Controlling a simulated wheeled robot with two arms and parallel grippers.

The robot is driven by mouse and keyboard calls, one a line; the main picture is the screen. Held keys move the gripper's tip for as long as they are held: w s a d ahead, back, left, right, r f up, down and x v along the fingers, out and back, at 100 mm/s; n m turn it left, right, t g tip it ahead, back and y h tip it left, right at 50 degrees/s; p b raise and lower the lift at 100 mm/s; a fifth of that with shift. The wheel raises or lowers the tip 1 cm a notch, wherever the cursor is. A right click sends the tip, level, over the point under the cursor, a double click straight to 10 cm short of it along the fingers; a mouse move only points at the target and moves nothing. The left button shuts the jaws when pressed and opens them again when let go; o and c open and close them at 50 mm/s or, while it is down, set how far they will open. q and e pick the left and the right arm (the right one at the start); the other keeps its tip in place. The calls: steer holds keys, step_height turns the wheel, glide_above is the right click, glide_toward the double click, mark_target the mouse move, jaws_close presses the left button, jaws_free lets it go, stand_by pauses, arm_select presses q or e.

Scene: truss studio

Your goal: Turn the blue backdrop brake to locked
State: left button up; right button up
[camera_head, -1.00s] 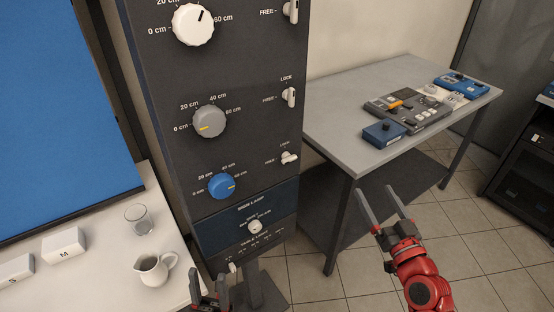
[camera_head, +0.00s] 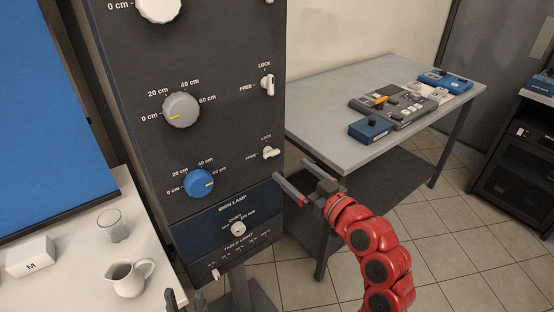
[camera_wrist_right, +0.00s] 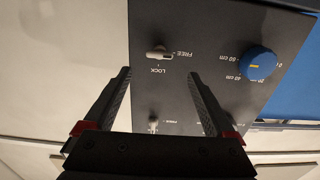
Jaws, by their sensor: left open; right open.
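The blue row's brake is a small white lever (camera_head: 268,152) on the dark panel, right of the blue knob (camera_head: 198,184). It lies roughly level, in line with the FREE mark, with LOCK printed above it. In the right wrist view the lever (camera_wrist_right: 158,53) appears ahead of the fingertips, and the blue knob (camera_wrist_right: 256,66) is to its right. My right gripper (camera_head: 291,168) is open and empty, just right of and below the lever in the head view, apparently not touching it. My left gripper (camera_head: 178,301) is open at the bottom edge, partly cut off.
The grey row's brake (camera_head: 267,85) stands upright above. A grey table (camera_head: 330,115) with control boxes is behind my right arm. A white table (camera_head: 70,285) at left holds a glass (camera_head: 112,226), a jug (camera_head: 130,278) and a card block (camera_head: 30,257).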

mark_target(273, 154)
steer(key=p+x, duration=0.1)
steer(key=x, duration=0.6)
steer(key=shift+w+a, duration=0.1)
steer(key=shift+w, duration=0.1)
steer(key=c, duration=1.4)
